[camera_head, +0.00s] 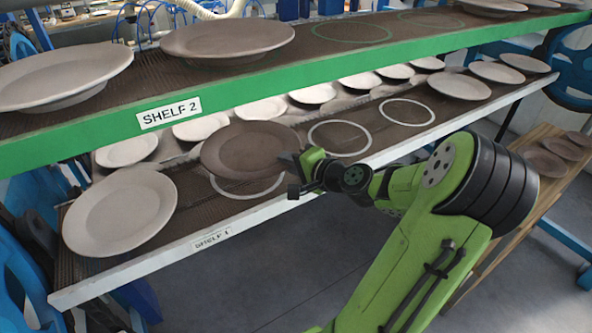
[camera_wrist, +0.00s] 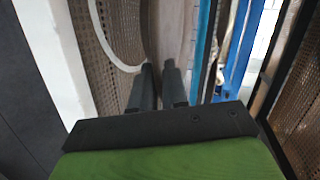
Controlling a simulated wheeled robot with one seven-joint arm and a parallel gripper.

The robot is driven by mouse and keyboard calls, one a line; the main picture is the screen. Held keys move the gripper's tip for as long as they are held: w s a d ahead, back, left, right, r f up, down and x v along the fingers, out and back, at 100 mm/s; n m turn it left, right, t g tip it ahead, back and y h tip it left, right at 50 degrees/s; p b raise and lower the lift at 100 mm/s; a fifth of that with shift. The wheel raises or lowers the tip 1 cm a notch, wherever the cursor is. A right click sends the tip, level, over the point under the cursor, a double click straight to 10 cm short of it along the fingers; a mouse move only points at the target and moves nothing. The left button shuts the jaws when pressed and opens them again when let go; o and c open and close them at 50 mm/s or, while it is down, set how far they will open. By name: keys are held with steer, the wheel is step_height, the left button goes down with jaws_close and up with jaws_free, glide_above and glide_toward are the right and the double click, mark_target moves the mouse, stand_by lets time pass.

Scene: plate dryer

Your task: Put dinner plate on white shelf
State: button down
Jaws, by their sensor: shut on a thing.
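A brown dinner plate (camera_head: 250,150) is at the white shelf (camera_head: 370,162), labelled SHELF 1, over a white ring marked on its surface. My gripper (camera_head: 293,174) is shut on the plate's right rim. The plate looks slightly tilted and partly covers the ring; I cannot tell whether it touches the shelf. In the wrist view the two dark fingers (camera_wrist: 160,85) close on the plate's edge (camera_wrist: 166,40), with a white ring arc at the left.
A pale plate (camera_head: 120,212) lies left on the white shelf. Two empty white rings (camera_head: 340,138) are to the right, with several pale plates beyond. The green shelf (camera_head: 330,68), labelled SHELF 2, hangs above and holds plates. A wooden bench (camera_head: 545,185) with brown plates stands at right.

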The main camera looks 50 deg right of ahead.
steer(key=shift+w+f+b, duration=0.1)
steer(key=shift+f+b, duration=0.45)
steer(key=shift+f, duration=1.25)
steer(key=shift+a, duration=0.1)
steer(key=shift+f, duration=0.15)
steer(key=c, duration=1.4)
jaws_free()
